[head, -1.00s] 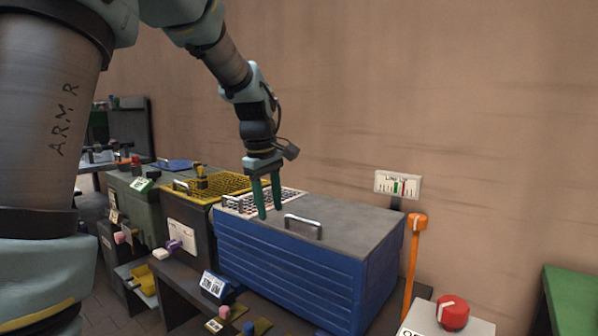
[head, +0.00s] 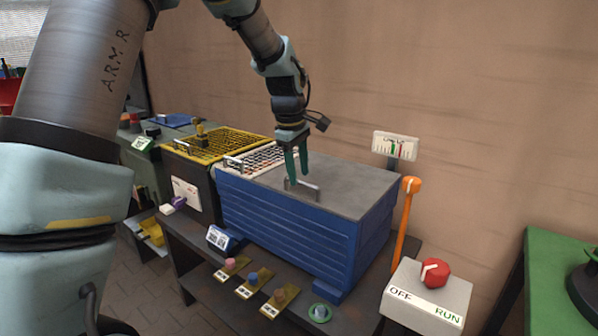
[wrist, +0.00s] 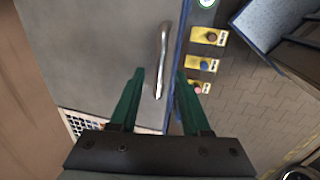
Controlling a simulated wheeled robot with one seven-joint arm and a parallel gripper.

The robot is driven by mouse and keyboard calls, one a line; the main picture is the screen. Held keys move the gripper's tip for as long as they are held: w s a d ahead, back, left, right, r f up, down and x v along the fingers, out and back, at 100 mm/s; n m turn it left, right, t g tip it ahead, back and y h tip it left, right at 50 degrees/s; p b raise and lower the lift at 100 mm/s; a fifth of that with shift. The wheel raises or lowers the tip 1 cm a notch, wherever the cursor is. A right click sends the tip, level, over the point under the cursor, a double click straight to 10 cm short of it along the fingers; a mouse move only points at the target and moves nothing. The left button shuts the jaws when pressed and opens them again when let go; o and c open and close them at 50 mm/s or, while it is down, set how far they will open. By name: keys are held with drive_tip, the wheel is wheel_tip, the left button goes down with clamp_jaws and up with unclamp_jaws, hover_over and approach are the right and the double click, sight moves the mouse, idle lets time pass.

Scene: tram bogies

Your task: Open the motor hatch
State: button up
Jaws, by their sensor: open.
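The motor hatch is most likely the flat grey lid (head: 352,186) on the blue ribbed box (head: 285,220); it lies level and closed. A metal bar handle (head: 311,187) stands near its front edge. My gripper (head: 298,178) points down at the handle's left end, its green fingers apart and empty. In the wrist view the handle (wrist: 164,45) runs between the lines of the two fingers (wrist: 159,74), nearer the right one. I cannot tell whether the fingertips are down beside the bar or just above it.
A grated panel (head: 262,160) and a yellow grated box (head: 225,145) adjoin on the left. An orange lever (head: 407,215) and a gauge (head: 395,146) stand right of the box. A red OFF/RUN knob (head: 434,272) and several small yellow-based knobs are in front.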

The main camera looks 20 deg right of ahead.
drive_tip(key=shift+d+f, duration=0.1)
drive_tip(key=shift+f, duration=0.5)
clamp_jaws()
idle(1.1)
